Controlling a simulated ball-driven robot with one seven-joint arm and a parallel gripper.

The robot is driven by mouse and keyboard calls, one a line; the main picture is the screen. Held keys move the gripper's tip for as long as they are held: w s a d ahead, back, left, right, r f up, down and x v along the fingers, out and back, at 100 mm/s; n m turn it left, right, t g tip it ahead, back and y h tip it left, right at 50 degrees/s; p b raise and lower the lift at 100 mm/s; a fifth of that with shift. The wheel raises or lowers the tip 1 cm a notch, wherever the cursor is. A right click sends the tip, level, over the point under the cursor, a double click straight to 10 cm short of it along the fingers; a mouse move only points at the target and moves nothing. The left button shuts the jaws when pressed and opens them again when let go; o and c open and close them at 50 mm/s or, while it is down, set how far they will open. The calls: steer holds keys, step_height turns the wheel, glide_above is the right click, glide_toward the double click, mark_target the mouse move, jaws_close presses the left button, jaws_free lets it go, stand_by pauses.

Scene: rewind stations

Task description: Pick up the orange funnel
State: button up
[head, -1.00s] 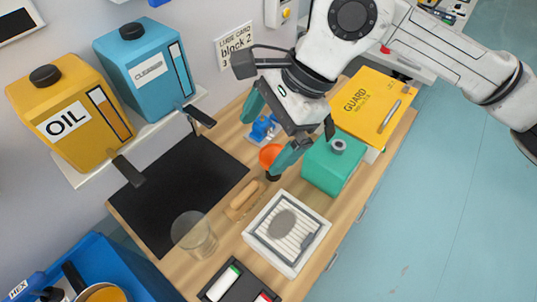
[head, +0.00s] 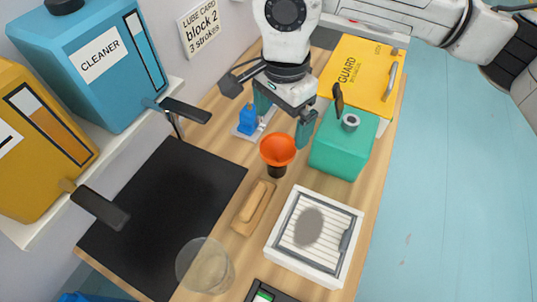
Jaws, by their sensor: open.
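The orange funnel (head: 278,149) stands upright on the wooden bench, its wide mouth up and a dark piece under it (head: 276,171). My gripper (head: 283,127) is open, with teal fingers pointing down. It is just behind and above the funnel in the picture, one finger to the left and one to the right. The right finger comes close to the funnel's rim; I cannot tell whether they touch. Nothing shows between the fingers.
A teal box (head: 340,150) stands close right of the funnel, with a yellow guard (head: 362,75) behind it. A blue block (head: 247,119) is at left. In front are a wooden-handled brush (head: 254,207), a white filter tray (head: 353,210) and a clear cup (head: 204,265). A black mat (head: 160,215) is bare.

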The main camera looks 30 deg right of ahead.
mark_target(278, 151)
steer(key=shift+w+a+f, duration=0.1)
steer(key=shift+f, duration=0.45)
steer(key=shift+w+f+p, duration=0.15)
steer(key=shift+f+p, duration=0.9)
steer(key=shift+f, duration=4.05)
steer(key=c, duration=0.9)
